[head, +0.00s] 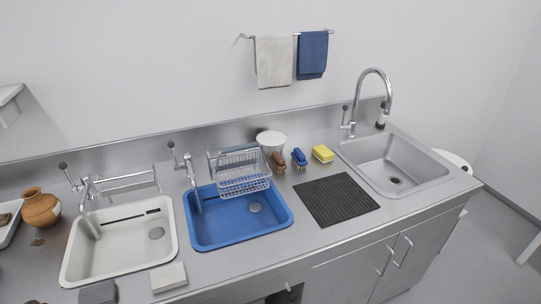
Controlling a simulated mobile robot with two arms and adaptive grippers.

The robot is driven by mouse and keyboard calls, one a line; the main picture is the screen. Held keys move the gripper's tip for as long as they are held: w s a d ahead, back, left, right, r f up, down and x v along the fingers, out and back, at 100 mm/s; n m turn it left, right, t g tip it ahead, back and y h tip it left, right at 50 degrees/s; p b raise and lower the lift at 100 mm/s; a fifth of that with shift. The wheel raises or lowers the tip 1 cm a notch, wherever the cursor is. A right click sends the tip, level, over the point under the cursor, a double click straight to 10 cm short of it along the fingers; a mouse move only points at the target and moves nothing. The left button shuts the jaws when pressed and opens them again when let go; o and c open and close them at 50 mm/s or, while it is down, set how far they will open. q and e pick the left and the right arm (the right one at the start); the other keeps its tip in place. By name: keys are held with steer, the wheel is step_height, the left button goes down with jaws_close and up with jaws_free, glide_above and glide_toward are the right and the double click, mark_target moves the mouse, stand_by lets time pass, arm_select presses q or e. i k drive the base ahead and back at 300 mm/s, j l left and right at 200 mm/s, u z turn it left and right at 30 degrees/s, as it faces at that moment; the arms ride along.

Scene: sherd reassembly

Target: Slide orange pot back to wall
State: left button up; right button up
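The orange pot (42,209) is a round clay vessel with a narrow neck. It stands on the steel counter at the far left of the head view, left of the white basin. The wall (130,70) rises behind the counter, with a steel backsplash (110,148) along its foot. The pot's top overlaps the counter's back area in the picture, and I cannot tell the exact gap between pot and backsplash. A small dark patch (38,241) lies on the counter just in front of the pot. Neither of my grippers shows.
A white tray (8,236) stands close left of the pot. Right of it are a tap (88,190), the white basin (76,262) and the blue basin (190,222) with a wire rack (240,180). A pale block (168,277) lies near the front edge.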

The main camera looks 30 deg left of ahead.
mark_target(43, 211)
steer(key=u, duration=2.5)
steer(key=i+j, duration=0.25)
steer(key=j, duration=0.3)
steer(key=u, duration=0.05)
